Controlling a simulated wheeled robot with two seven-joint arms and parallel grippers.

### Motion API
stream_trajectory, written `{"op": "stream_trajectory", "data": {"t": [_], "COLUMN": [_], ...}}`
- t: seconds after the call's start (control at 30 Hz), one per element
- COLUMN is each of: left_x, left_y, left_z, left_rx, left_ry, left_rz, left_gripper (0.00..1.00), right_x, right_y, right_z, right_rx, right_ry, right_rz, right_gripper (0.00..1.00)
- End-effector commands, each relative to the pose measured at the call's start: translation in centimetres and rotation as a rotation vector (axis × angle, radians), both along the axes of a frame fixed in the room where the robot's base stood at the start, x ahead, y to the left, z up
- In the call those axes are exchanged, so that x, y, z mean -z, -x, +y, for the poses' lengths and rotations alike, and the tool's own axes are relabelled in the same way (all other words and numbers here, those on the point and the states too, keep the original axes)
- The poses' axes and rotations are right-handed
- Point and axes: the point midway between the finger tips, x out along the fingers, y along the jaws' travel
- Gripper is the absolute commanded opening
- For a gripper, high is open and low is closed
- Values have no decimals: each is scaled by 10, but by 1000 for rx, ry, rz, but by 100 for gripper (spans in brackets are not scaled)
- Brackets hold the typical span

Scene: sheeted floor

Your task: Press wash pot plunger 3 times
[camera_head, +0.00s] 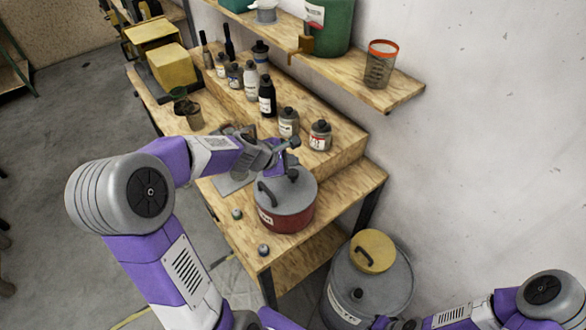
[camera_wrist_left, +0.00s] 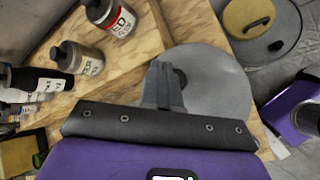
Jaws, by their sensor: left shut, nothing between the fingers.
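The wash pot (camera_head: 288,216) is a red round pot with a grey lid, a curved dark handle and a dark plunger knob (camera_head: 292,174) on top. It stands upright near the front end of the wooden bench. My left gripper (camera_head: 293,143) is shut and empty, just above and behind the knob in the head view. In the left wrist view the shut fingers (camera_wrist_left: 163,84) show over the grey lid (camera_wrist_left: 222,82) and partly hide the dark knob. I cannot tell whether they touch it. My right gripper (camera_head: 398,323) is at the bottom edge, mostly cut off.
Several bottles (camera_head: 267,100) stand on a raised step of the bench (camera_head: 346,180) behind the pot. Two small round items (camera_head: 263,250) lie in front. A grey drum (camera_head: 372,285) with a yellow lid stands on the floor at right. A shelf (camera_head: 400,95) hangs above.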

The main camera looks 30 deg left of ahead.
Motion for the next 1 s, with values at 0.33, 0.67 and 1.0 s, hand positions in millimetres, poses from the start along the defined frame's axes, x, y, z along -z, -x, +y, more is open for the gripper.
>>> {"op": "stream_trajectory", "data": {"t": [0.33, 0.67, 1.0], "left_x": [-37, -35, -35], "left_y": [0, 0, 0], "left_z": [0, 0, 0], "left_rx": [-1, 0, 0], "left_ry": [0, 0, 0], "left_rz": [-1, 0, 0], "left_gripper": [0, 0, 0], "right_x": [-36, -34, -34], "right_y": [0, 0, 0], "right_z": [0, 0, 0], "right_rx": [0, 0, 0], "right_ry": [0, 0, 0], "right_rz": [0, 0, 0], "right_gripper": [0, 0, 0]}}
